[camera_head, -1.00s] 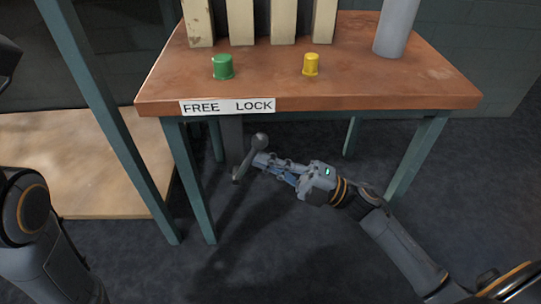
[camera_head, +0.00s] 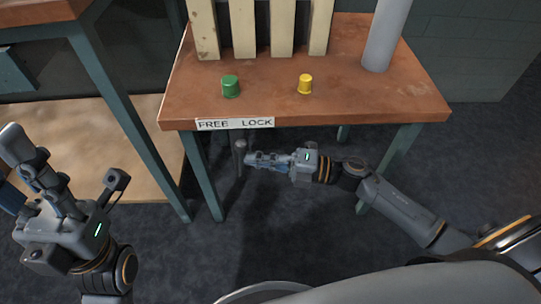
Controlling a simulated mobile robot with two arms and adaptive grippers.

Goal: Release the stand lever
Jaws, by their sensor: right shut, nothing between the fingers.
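The stand lever (camera_head: 240,160) is a grey rod with a rounded knob. It hangs under the front edge of the wooden stand top, below the "FREE LOCK" label (camera_head: 235,123), and looks nearly upright. Its knob is nearer the middle of the label than the LOCK end. My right gripper (camera_head: 250,159) is shut and empty, with its fingertips at the right side of the lever. Whether they touch it is hard to tell. My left gripper (camera_head: 60,215) is raised at the lower left, well apart from the lever; its finger opening is unclear.
The stand's wooden top (camera_head: 300,105) carries a green cap (camera_head: 231,86), a yellow cap (camera_head: 305,84), several pale upright boards and a grey cylinder (camera_head: 384,35). Teal legs flank the lever. A second bench with a low wooden shelf (camera_head: 130,165) is at left. The dark floor is clear.

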